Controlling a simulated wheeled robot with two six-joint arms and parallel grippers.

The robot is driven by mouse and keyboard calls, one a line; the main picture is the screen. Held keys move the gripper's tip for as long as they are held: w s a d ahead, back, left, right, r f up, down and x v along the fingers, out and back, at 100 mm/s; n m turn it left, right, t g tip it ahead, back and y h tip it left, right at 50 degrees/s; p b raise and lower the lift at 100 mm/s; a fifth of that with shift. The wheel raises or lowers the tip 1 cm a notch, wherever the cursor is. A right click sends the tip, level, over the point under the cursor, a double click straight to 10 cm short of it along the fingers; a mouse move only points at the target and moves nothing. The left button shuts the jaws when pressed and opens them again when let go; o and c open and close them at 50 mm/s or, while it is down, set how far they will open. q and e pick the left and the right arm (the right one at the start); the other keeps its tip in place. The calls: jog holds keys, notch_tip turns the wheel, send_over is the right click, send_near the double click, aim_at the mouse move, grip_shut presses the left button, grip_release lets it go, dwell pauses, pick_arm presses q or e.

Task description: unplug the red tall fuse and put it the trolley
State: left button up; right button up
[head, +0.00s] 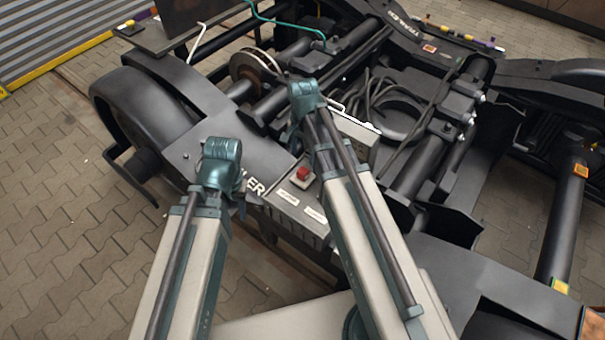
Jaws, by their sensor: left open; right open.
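A red block (302,174), which looks like the red fuse, sits upright on the grey box with white labels (297,200) at the middle of the head view. I cannot judge its height from here. My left gripper (238,192) is just left of this box, largely hidden behind its own wrist. My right gripper (296,135) is above and behind the red block, also mostly hidden by its wrist and arm. Both are open, and neither shows anything held. I cannot make out a trolley for certain.
The black bogie frame (480,268) surrounds the box. A second grey box (358,140) stands behind my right arm, with cables (390,88) beyond. A large wheel (140,112) is at the left. Paved floor (50,190) is clear at far left.

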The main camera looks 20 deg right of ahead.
aim_at(303, 170)
jog(key=shift+f+b, duration=4.5)
jog(key=shift+f, duration=0.05)
grip_shut()
jog(key=shift+r, duration=0.15)
jog(key=shift+r+p, duration=2.95)
jog(key=shift+p, duration=0.15)
